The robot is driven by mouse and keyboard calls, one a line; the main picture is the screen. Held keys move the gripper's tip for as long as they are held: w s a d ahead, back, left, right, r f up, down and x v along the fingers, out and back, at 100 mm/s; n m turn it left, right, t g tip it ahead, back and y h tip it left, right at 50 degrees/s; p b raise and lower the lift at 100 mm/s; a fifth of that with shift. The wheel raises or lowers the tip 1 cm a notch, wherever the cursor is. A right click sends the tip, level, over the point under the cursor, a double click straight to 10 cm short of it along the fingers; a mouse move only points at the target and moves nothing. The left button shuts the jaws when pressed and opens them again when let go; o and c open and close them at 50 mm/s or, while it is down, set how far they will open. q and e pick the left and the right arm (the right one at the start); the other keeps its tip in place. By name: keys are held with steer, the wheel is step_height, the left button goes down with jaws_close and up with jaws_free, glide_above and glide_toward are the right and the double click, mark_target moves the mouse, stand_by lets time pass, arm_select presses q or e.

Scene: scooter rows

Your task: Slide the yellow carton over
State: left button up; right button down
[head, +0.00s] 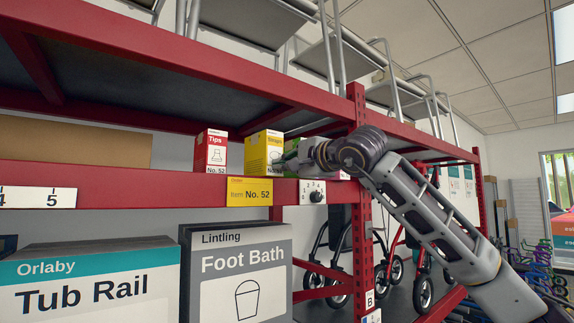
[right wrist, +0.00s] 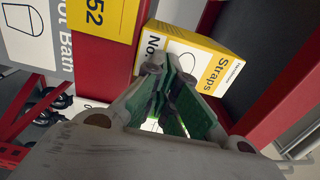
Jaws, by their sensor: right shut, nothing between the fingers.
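The yellow carton (head: 262,150) stands upright on the red shelf, to the right of a red "Tips" carton (head: 211,152) with a small gap between them. In the right wrist view the yellow carton (right wrist: 205,52) reads "Straps". My right gripper (head: 282,162) is at the carton's right side, its arm reaching in from the right. Its green-padded fingers (right wrist: 168,75) are shut and empty, with the tips close against the carton; I cannot tell whether they touch it. My left gripper is not in view.
The shelf's red front beam (head: 110,175) carries a yellow "Item No. 52" label (head: 249,191) below the cartons. A red upright post (head: 357,215) stands to the right. A brown box (head: 75,147) is further left. Foot Bath (head: 237,270) and Tub Rail (head: 90,285) boxes sit below.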

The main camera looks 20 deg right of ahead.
steer(key=x, duration=0.5)
steer(key=shift+a+f+p, duration=0.1)
steer(key=shift+f+p, duration=0.05)
steer(key=shift+p, duration=0.25)
steer(key=shift+w, duration=0.15)
steer(key=shift+s, duration=0.25)
steer(key=shift+w, duration=0.25)
steer(key=shift+s+d, duration=0.3)
steer(key=shift+s, duration=0.2)
steer(key=a+b+v, duration=0.1)
steer(key=v, duration=0.4)
arm_select(q)
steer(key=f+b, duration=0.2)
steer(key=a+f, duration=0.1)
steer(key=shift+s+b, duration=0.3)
steer(key=shift+b, duration=0.1)
arm_select(e)
glide_toward(277, 177)
steer(key=s+r, duration=0.1)
steer(key=d+r, duration=0.1)
steer(key=shift+s+r, duration=0.4)
